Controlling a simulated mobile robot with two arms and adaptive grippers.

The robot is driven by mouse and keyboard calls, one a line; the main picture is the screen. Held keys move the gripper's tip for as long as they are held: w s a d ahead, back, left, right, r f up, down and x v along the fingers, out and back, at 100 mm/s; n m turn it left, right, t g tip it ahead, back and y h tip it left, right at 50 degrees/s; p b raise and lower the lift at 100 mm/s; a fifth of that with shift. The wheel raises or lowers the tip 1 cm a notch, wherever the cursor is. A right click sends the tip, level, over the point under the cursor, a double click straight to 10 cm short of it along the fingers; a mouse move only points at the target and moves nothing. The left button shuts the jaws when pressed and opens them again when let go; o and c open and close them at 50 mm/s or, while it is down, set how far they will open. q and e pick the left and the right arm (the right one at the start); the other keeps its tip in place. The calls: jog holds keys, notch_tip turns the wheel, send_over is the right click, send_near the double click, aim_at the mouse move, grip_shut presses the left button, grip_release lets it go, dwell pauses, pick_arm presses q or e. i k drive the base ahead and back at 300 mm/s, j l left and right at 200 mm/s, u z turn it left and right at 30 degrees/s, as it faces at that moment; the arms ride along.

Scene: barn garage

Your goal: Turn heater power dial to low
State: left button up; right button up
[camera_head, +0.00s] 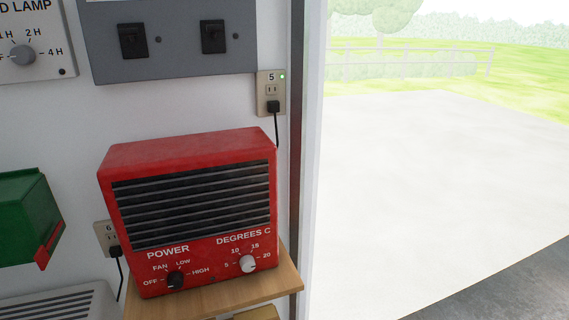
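A red heater (200,150) with black louvre slats stands on a small wooden shelf (225,297) against the white wall. Its black power dial (175,280) is at the lower left of the front, under the word POWER, with OFF, FAN, LOW and HIGH printed around it. The dial's pointer is too small to read. A white dial (247,264) under DEGREES C is to its right, marked 5 to 20. Neither of my grippers shows in this view, and nothing touches the heater's dials.
A grey panel with two black switches (170,40) and a timer dial (23,54) are above. Outlet 5 (271,93) holds a plug and cord. A green box (27,217) is at left. The open doorway at right shows clear pavement (430,190).

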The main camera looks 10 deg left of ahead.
aim_at(175, 279)
jog(key=j+u, duration=0.1)
jog(key=u, duration=1)
jog(key=k+j, duration=0.05)
